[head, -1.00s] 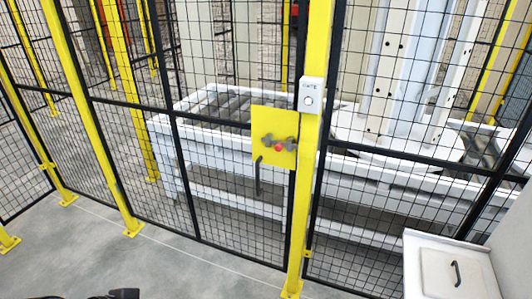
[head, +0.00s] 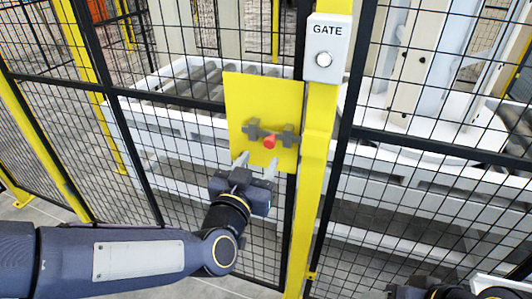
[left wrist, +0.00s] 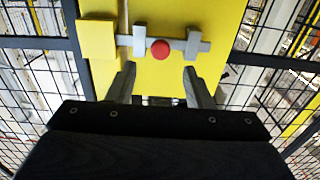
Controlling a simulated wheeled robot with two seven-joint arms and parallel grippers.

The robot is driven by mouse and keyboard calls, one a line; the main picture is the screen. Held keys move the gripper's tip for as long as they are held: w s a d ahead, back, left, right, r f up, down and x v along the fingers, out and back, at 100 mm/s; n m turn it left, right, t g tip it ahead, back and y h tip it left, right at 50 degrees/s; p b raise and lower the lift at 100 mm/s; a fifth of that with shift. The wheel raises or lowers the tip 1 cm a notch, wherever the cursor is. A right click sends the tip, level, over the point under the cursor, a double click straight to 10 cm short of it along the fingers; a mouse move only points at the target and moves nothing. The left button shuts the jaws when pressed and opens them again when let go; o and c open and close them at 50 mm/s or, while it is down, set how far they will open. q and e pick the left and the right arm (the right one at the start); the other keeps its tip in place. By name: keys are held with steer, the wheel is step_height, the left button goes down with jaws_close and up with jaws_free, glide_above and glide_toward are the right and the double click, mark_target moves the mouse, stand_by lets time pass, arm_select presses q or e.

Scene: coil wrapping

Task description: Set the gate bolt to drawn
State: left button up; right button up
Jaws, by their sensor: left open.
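The gate bolt is a grey bar with a red knob (head: 269,142) on a yellow plate (head: 246,95) fixed to the mesh gate. In the left wrist view the red knob (left wrist: 160,49) sits between two grey guides, and one end of the bar reaches a yellow block (left wrist: 97,40). My left gripper (head: 257,162) is open, just below the knob, with its fingers pointing at the plate. In the left wrist view its two fingers (left wrist: 159,70) stand apart below and either side of the knob, holding nothing. Whether they touch the plate cannot be told.
A yellow post (head: 317,150) with a white GATE button box (head: 328,48) stands right of the plate. Black mesh panels close off a white roller conveyor (head: 165,90) behind. Dark parts of my right arm show at the bottom right edge.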

mark_target(268, 144)
arm_select(q)
steer(key=x, duration=0.6)
steer(key=shift+s, duration=0.1)
steer(key=shift+c, duration=0.5)
steer(key=shift+a, duration=0.1)
jaws_close()
